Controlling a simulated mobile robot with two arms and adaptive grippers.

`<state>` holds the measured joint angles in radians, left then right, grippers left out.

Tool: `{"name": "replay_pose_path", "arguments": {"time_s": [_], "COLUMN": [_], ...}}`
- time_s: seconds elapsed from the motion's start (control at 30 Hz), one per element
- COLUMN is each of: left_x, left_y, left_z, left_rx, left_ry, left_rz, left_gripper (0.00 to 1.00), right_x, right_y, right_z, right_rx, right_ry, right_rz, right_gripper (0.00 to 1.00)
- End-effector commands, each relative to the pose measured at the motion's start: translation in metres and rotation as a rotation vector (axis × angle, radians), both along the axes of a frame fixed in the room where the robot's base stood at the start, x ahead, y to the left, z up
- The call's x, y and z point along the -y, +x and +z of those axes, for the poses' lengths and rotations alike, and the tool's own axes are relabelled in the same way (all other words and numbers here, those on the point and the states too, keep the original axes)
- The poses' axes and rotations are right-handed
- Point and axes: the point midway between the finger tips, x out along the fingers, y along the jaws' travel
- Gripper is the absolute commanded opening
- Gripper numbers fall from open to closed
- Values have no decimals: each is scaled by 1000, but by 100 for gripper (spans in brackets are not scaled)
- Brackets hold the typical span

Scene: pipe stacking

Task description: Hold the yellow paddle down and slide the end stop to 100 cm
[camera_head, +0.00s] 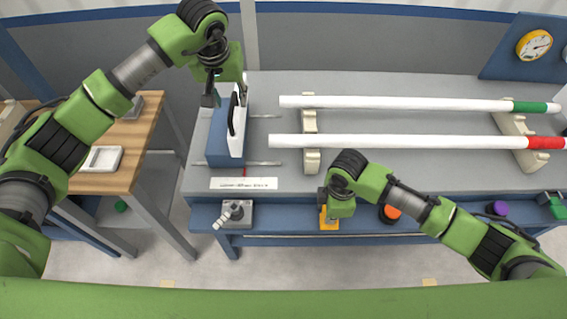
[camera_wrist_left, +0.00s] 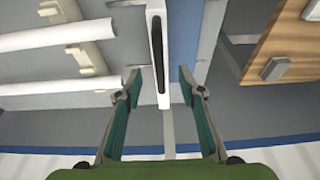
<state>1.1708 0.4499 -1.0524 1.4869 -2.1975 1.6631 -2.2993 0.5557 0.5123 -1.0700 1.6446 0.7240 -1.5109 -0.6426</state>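The end stop is a blue block with a white face plate (camera_head: 237,140) and a black handle (camera_head: 232,113), standing on rails at the left of the bench. My left gripper (camera_head: 226,92) is over its far end, fingers apart. In the left wrist view the open fingers (camera_wrist_left: 159,75) point along the handle (camera_wrist_left: 165,62), with nothing held between them. The yellow paddle (camera_head: 329,223) is on the bench's front ledge. My right gripper (camera_head: 328,203) is right above it and hides part of it. Contact and its fingers are unclear.
A white scale strip (camera_head: 243,183) lies before the end stop, its numbers too small to read. Two white pipes, green-ended (camera_head: 400,103) and red-ended (camera_head: 400,142), rest on cream supports (camera_head: 311,160). A lever box (camera_head: 236,214) is on the ledge. A wooden table (camera_head: 128,145) stands left.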

Motion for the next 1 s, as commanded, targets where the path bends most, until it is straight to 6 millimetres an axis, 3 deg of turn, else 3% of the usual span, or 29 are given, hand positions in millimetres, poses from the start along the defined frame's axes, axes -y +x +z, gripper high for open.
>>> {"name": "replay_pose_path", "arguments": {"time_s": [0.7, 1.0], "left_x": [0, 0], "left_y": [11, 13], "left_z": [-37, -40], "left_rx": [-1, 0], "left_ry": [1, 0], "left_rz": [1, 0], "left_gripper": [36, 36], "right_x": [1, 1], "right_y": [-5, -6], "right_z": [-5, -5], "right_rx": [-12, -13], "right_ry": [-3, -4], "right_rz": [1, 1], "right_gripper": [0, 0]}}
